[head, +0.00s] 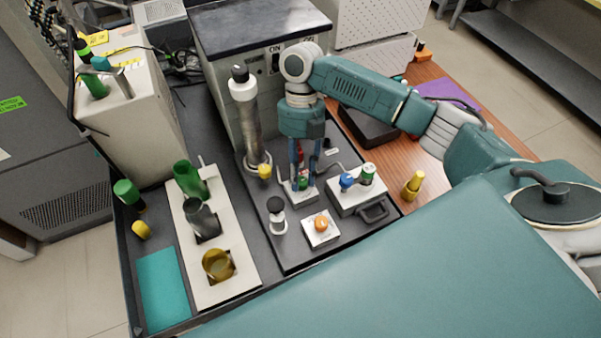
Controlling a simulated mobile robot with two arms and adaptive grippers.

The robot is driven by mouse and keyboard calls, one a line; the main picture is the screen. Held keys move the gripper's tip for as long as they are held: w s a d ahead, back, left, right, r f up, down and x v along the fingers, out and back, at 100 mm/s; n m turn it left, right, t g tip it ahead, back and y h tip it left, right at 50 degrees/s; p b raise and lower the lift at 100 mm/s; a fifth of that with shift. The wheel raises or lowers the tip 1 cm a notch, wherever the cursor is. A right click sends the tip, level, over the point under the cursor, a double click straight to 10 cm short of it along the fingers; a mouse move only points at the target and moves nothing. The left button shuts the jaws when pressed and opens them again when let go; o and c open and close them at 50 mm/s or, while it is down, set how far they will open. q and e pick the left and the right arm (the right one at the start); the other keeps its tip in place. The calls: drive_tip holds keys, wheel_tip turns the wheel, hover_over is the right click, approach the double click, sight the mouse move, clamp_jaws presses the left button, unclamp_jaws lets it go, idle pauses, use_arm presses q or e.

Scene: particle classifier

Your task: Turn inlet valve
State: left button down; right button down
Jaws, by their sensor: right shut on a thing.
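My right gripper (304,182) points straight down over a small white block (301,196) on the dark tray. Its fingers are shut around a small green knob (303,183) on that block. Some red shows between the fingers above the knob. The fingers hide much of the knob, and I cannot read how far it is turned. Just right of it, a white valve box (358,196) carries a blue knob (346,181) and a green knob (368,171). Which knob is the inlet valve is not labelled legibly. My left gripper is not in view.
A tall metal cylinder (247,120) stands left of my gripper. An orange button box (321,228) and a black-topped knob (275,212) are in front. A white rack (214,245) with several containers is at left, and a yellow bottle (413,185) stands at right.

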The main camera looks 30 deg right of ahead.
drive_tip(key=c, duration=1.5)
unclamp_jaws()
drive_tip(key=shift+s+r, duration=0.15)
drive_tip(key=shift+o, duration=0.2)
drive_tip(key=shift+s, duration=0.15)
drive_tip(key=shift+r, duration=0.15)
drive_tip(key=v, duration=1.2)
